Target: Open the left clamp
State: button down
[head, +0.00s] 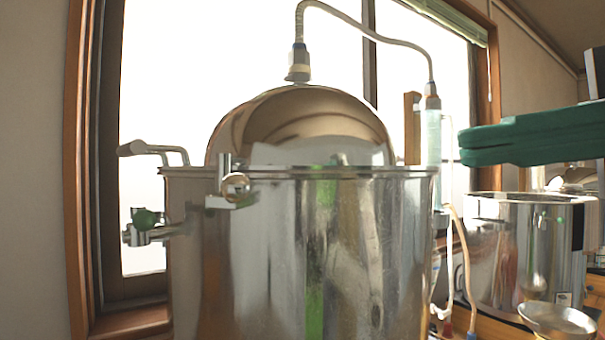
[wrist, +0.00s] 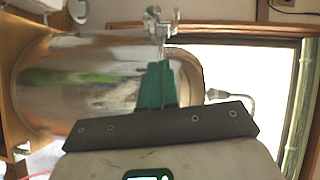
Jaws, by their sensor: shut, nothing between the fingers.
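The large steel pot (head: 290,250) has a domed lid (head: 300,125). A metal clamp (head: 234,187) with a round knob sits at the front left of its rim. Farther left is a metal fitting with a green knob (head: 146,219), below a bent lever or handle (head: 153,150). I cannot tell for sure which is the left clamp. My gripper (head: 464,147) has green fingers, shut and empty, right of the pot. In the wrist view, my shut fingers (wrist: 159,66) point at a metal clamp (wrist: 160,30) beside the pot's body (wrist: 85,75); contact is unclear.
A hose (head: 370,30) runs from the lid's top to a pale upright tube (head: 431,140) at the right of the pot. A smaller steel pot (head: 515,245) and a shallow bowl (head: 557,320) stand at the lower right. A window (head: 165,70) is behind.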

send_near(237, 177)
jog(key=w+a+f, duration=0.1)
jog(key=w+a, duration=0.3)
jog(key=w, duration=0.1)
jog(key=shift+s+a+f+p, duration=0.25)
jog(key=shift+a+p, duration=0.2)
jog(key=shift+a, duration=0.05)
jog(key=shift+a, duration=0.15)
dwell(0.3)
